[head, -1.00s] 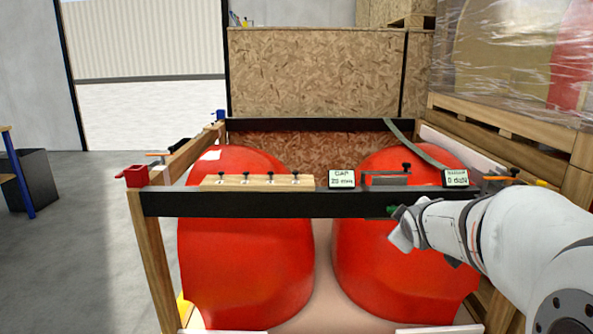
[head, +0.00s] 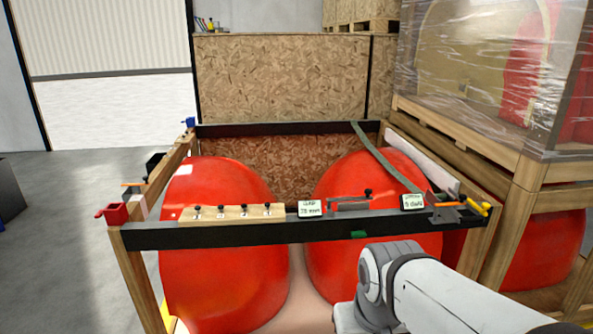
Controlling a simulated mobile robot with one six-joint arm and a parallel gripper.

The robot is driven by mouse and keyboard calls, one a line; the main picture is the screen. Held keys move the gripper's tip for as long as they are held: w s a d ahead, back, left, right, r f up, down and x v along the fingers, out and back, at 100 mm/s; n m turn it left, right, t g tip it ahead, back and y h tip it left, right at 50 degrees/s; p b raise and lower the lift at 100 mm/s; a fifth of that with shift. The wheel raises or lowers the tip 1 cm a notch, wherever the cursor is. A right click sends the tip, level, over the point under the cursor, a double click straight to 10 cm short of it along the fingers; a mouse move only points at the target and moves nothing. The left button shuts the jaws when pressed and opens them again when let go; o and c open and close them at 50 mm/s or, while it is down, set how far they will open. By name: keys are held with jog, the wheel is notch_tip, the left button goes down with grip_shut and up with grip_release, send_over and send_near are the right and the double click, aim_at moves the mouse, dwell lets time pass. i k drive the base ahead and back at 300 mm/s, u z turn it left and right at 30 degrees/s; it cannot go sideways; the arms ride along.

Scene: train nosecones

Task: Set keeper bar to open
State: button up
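A grey metal bar with a black knob (head: 350,204) lies along the top of the crate's black front rail (head: 200,236), between two small displays. It looks like the keeper bar, but I cannot tell for sure, nor whether it is open or closed. My arm reaches in from the lower right, in front of the right red nosecone (head: 325,255). Its wrist is below the rail and apart from the bar. My gripper's fingers do not show; they are hidden or below the picture edge. A second red nosecone (head: 215,230) sits on the left.
A wooden strip with several black knobs (head: 235,212) and a red clamp (head: 114,213) are on the rail. A ratchet-like tool with orange and yellow handles (head: 455,210) is at its right end. A grey strap (head: 385,165) crosses the right nosecone. A wrapped pallet (head: 480,150) stands right.

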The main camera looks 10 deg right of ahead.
aim_at(368, 191)
jog(key=z, duration=0.1)
jog(key=i, duration=1.15)
